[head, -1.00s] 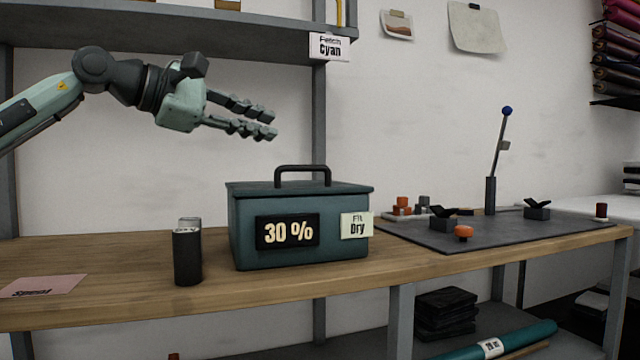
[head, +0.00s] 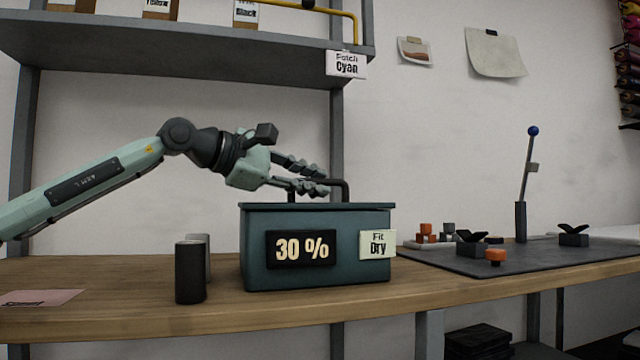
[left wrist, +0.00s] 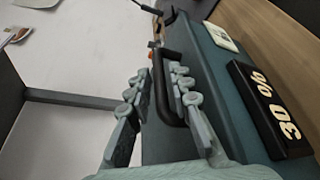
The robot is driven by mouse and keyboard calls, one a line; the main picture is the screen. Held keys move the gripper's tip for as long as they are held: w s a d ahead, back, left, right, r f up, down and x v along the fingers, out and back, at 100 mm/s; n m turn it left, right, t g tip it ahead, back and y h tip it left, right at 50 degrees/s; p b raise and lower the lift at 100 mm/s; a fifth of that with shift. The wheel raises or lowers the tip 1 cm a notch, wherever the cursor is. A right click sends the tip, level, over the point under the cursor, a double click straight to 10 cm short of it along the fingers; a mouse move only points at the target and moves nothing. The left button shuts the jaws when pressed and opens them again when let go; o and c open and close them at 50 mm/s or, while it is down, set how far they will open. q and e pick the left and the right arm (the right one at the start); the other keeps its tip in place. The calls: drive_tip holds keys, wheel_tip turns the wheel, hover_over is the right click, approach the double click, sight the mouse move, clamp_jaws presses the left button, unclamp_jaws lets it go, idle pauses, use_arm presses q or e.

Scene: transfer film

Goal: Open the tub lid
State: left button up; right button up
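The teal tub (head: 256,276) stands on the wooden bench, with a "30 %" plate and a "Fit Dry" tag on its front. Its lid (head: 370,206) lies flat on top and carries a dark arched handle (head: 345,188). My left gripper (head: 318,180) is at the handle, just above the lid. In the left wrist view the fingers (left wrist: 160,85) are apart, one on each side of the handle (left wrist: 165,100), with a gap showing. The handle's left part is partly hidden by the fingers in the head view. My right gripper is not in view.
A dark mat (head: 530,260) with small parts and a blue-tipped lever (head: 526,190) lies to the right. A shelf (head: 180,50) hangs above my left arm.

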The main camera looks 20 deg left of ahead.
use_arm(q)
drive_tip(key=shift+x, duration=0.8)
clamp_jaws()
